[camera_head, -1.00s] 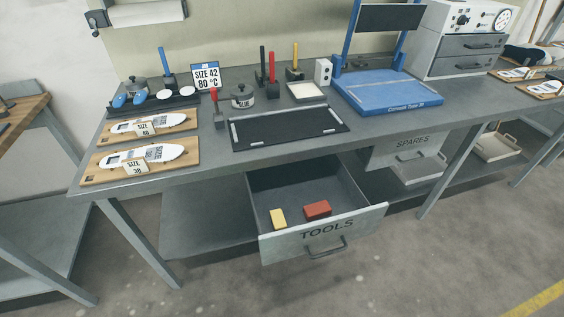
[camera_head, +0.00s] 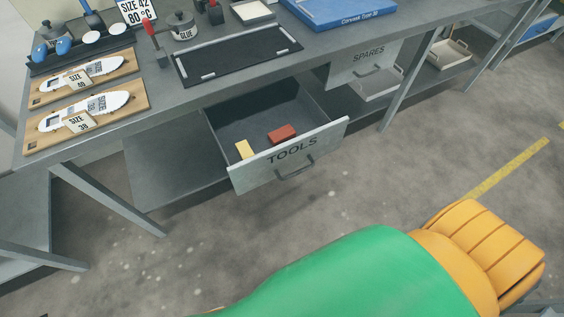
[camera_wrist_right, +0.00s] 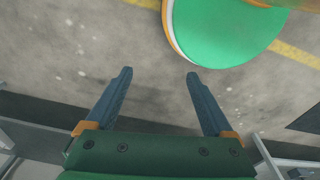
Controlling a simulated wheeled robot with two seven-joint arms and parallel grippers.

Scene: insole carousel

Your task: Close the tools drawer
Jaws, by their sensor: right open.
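The tools drawer (camera_head: 256,166) is pulled open under the bench in the head view. Its front panel carries the word TOOLS and a dark bar handle (camera_head: 296,174). A yellow block (camera_head: 244,149) and a red block (camera_head: 282,133) lie inside it. My right gripper (camera_wrist_right: 159,75) shows in the right wrist view with its two fingers spread apart and nothing between them, above the floor. The gripper does not show in the head view, so its distance to the drawer cannot be told. My left gripper is not in view.
The bench top (camera_head: 190,95) above the drawer holds a black mat (camera_head: 238,55), a glue pot (camera_head: 182,27) and insoles on wooden boards. The spares drawer (camera_head: 366,61) is to the right. A bench leg (camera_head: 108,200) stands left. The floor before the drawer is clear.

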